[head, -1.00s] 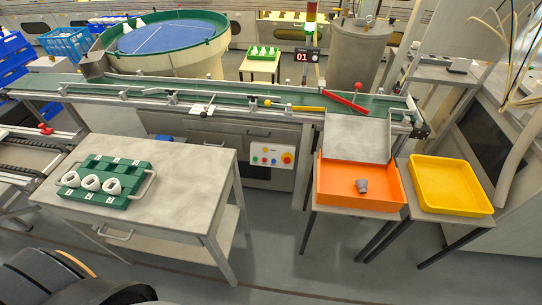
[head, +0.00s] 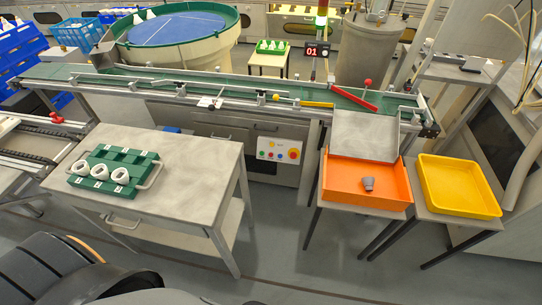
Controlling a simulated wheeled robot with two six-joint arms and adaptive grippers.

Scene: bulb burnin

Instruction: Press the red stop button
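A control panel (head: 279,149) is on the grey cabinet front under the conveyor. A large red mushroom button (head: 293,153) on a yellow surround is at its right end. A row of smaller coloured buttons (head: 271,156) sits to its left; they are too small to make out clearly. Neither gripper is in view. Dark parts of my own body fill the lower left corner, well apart from the panel.
A grey table (head: 185,185) with a green rack (head: 140,163) of white pieces stands in front, left of the panel. An orange tray (head: 345,185) holding a grey piece (head: 368,184) and a yellow tray (head: 460,190) are at right. Open floor lies between.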

